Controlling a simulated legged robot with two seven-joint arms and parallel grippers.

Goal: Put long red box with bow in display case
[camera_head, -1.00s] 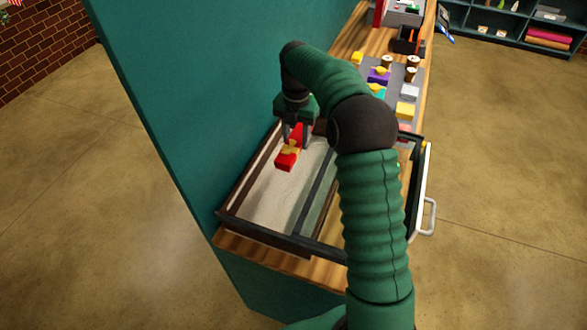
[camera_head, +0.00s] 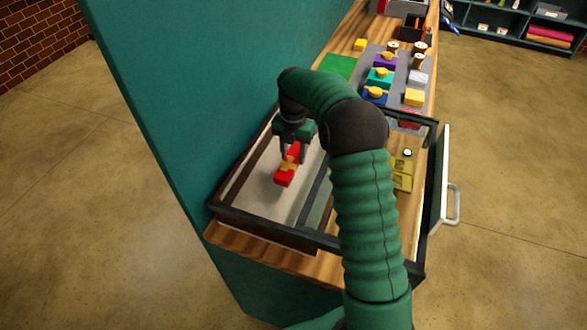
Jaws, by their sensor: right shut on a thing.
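The long red box with a gold bow (camera_head: 286,174) is in the display case (camera_head: 262,225), over its pale floor toward the left side. I cannot tell whether it touches the floor. My right gripper (camera_head: 292,156) points down and is shut on the red box near its bow. The case is a dark-framed box on the wooden counter, with its door (camera_head: 441,180) swung open on the right, showing a silver handle. My right arm hides part of the case's middle and right side. My left gripper is not in view.
A teal wall (camera_head: 200,90) stands close along the left of the case. Behind the case, a grey tray (camera_head: 402,88) holds several small boxes with bows and spools. A green mat (camera_head: 338,66) lies beside it. Gold items (camera_head: 402,174) lie near the open door.

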